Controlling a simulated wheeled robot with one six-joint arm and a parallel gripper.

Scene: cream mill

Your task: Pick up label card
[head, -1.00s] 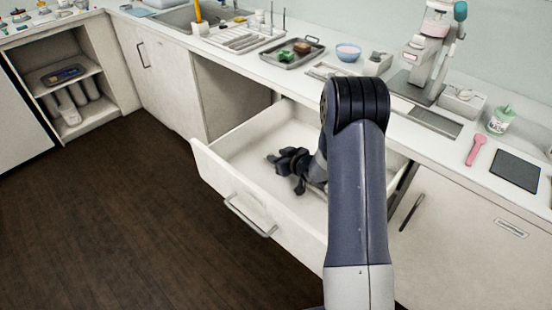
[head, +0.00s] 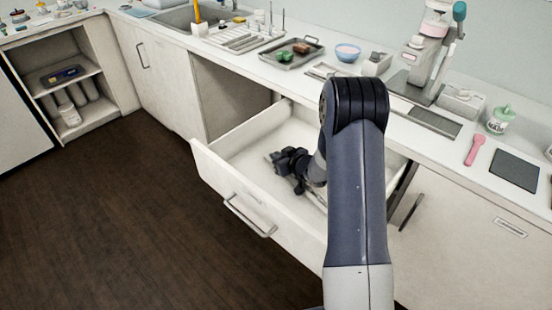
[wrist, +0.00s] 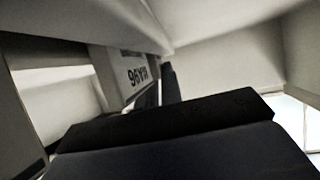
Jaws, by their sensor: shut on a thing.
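The label card (wrist: 135,70) shows in the wrist view as a pale card with dark printed characters, left of centre. One dark finger stands right beside it, and my gripper (wrist: 160,85) is shut on the card. In the head view my gripper (head: 276,160) is low inside the open drawer (head: 233,170), near its middle. The card cannot be made out in the head view. The dark gripper body covers the lower part of the wrist view and hides what lies below.
The pale drawer walls surround my gripper closely. The dark floor (head: 130,210) at left is clear.

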